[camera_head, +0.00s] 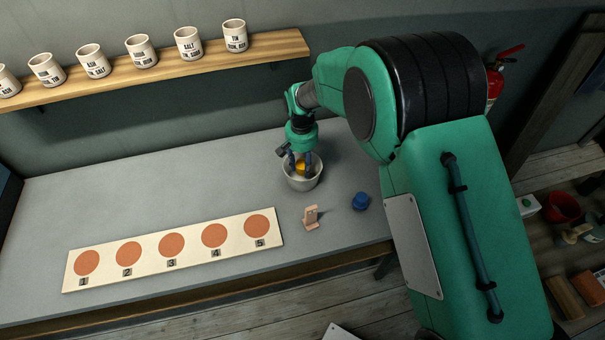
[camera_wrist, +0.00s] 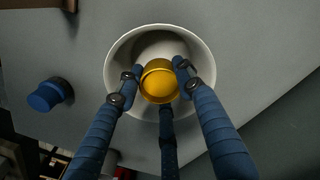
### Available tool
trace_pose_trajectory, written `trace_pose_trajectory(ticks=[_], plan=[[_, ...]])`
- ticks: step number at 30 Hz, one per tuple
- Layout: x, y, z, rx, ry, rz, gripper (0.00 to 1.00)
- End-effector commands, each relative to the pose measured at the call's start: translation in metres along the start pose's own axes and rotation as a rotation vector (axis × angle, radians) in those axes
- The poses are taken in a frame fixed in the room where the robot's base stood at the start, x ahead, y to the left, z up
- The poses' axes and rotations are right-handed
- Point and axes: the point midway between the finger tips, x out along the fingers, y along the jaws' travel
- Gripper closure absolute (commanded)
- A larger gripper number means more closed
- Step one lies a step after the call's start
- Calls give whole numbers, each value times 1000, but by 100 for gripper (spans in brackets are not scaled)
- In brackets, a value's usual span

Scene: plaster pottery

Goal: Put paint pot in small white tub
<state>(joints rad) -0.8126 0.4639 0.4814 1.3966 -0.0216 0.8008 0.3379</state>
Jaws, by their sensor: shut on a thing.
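The paint pot (camera_wrist: 159,82) is a small yellow round pot with a paler rim. My gripper (camera_wrist: 158,78) is shut on it, with dark blue fingers around its sides. The small white tub (camera_wrist: 118,58) is a round white bowl on the table, and the pot is within its rim as seen from above. In the head view my gripper (camera_head: 301,165) points down into the tub (camera_head: 304,182), and a bit of the yellow pot (camera_head: 300,168) shows between the fingers. Whether the pot touches the tub's floor cannot be told.
A blue pot (camera_head: 360,201) and a small pinkish-tan stand (camera_head: 311,217) are on the table near its front edge. A board with numbered orange circles (camera_head: 172,250) lies to the left. A wall shelf (camera_head: 160,77) with several labelled cups is behind. The table's back left is clear.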

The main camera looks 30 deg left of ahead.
Motion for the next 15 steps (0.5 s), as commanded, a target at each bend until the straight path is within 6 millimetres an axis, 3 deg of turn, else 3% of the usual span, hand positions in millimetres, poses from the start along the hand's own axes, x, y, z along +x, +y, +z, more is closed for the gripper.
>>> trace_pose_trajectory(ticks=[7,15], plan=[[6,0,0,0,-1,0,90],[38,0,1,0,-2,1,90]])
